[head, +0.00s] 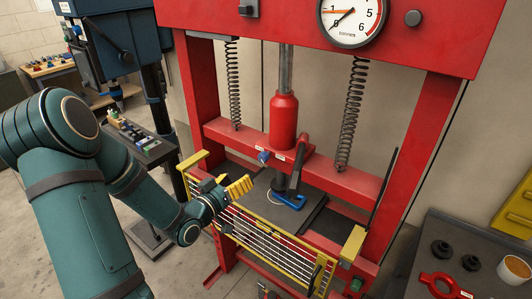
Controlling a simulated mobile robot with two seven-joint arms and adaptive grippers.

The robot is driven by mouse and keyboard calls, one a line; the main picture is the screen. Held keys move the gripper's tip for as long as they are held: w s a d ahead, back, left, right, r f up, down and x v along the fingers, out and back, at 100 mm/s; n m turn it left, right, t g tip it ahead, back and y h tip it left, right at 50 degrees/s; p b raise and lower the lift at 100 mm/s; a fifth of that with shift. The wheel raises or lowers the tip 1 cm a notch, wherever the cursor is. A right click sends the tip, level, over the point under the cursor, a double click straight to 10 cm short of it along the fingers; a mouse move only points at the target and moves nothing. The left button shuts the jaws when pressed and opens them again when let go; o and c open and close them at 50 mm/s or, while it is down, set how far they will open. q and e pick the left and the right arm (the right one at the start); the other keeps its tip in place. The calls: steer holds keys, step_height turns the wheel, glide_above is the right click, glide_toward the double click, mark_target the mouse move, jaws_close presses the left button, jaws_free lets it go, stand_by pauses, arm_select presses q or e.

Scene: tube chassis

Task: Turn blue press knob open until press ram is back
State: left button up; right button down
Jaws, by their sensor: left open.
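The red shop press (397,150) fills the middle and right. Its blue knob (263,157) is small and sits at the foot of the red bottle jack (283,122) on the crossbeam. A steel rod (286,70) rises from the jack toward the top beam. A dark ram (279,181) projects below the crossbeam, over a blue open-ended piece (290,201) on the press bed. My left gripper (241,187), with yellow fingers, is open at the yellow guard, below and left of the knob and apart from it. My right gripper is not in view.
A low yellow barred guard (262,240) spans the press front. Coil springs (351,115) hang on both sides. A gauge (351,20) is on the top beam. A dark bench (465,255) with parts stands at right.

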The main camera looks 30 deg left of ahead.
mark_target(261, 159)
arm_select(q)
steer(key=w, duration=0.4)
steer(key=w+p, duration=0.1)
steer(key=w, duration=0.8)
steer(key=shift+w+d, duration=0.3)
steer(key=shift+o, duration=0.2)
